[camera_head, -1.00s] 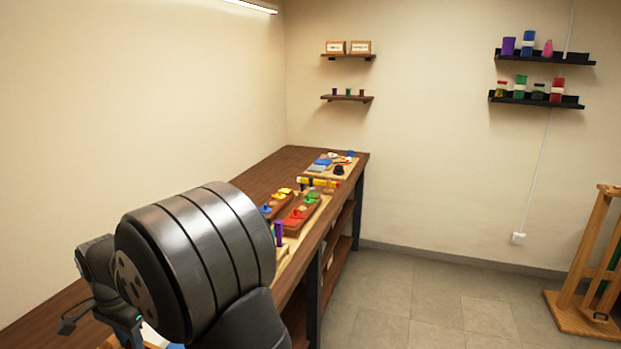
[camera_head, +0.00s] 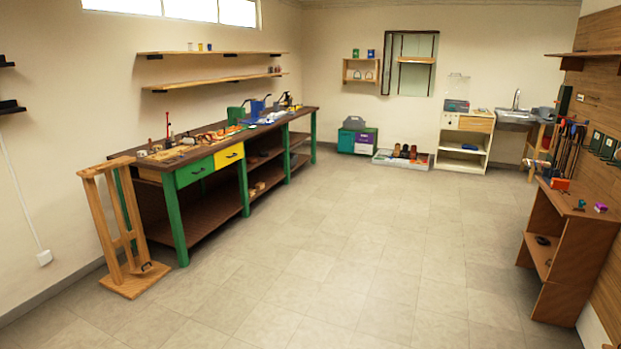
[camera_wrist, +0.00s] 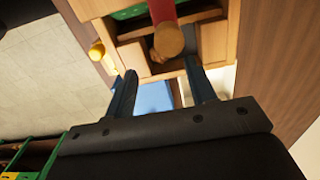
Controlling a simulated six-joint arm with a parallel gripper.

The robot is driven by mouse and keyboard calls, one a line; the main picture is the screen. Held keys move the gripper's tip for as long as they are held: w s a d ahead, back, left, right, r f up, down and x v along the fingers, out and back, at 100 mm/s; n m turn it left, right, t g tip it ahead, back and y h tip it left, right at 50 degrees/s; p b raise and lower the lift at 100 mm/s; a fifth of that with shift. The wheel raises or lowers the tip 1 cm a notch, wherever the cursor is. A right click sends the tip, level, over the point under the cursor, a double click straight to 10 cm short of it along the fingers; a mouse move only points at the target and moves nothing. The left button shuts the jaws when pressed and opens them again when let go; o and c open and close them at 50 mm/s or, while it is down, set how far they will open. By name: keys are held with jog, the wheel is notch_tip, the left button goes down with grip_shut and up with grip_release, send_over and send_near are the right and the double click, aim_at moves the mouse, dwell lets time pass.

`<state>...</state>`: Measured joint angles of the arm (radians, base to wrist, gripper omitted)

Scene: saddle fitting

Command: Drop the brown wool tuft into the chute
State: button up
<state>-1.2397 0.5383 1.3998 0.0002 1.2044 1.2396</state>
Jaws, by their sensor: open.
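In the wrist view my gripper (camera_wrist: 160,67) is open, its two dark fingers apart and nothing held between them. Past the fingertips is a round-ended brown thing (camera_wrist: 168,42) joined to a red part, inside or over a wooden compartment. I cannot tell whether it is the brown wool tuft. No chute can be made out for sure in either current view. My gripper is not in the head view.
In the wrist view a blue piece (camera_wrist: 155,98) shows between the fingers and a yellow piece (camera_wrist: 97,50) at left. The head view shows a green-legged workbench (camera_head: 180,225), a wooden stand (camera_head: 135,278) and wide clear floor (camera_head: 350,230).

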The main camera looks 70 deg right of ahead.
notch_tip(320, 180, up, 16)
dwell(0.3)
notch_tip(320, 180, down, 17)
jog(key=shift+r, duration=0.75)
jog(key=shift+f, duration=0.15)
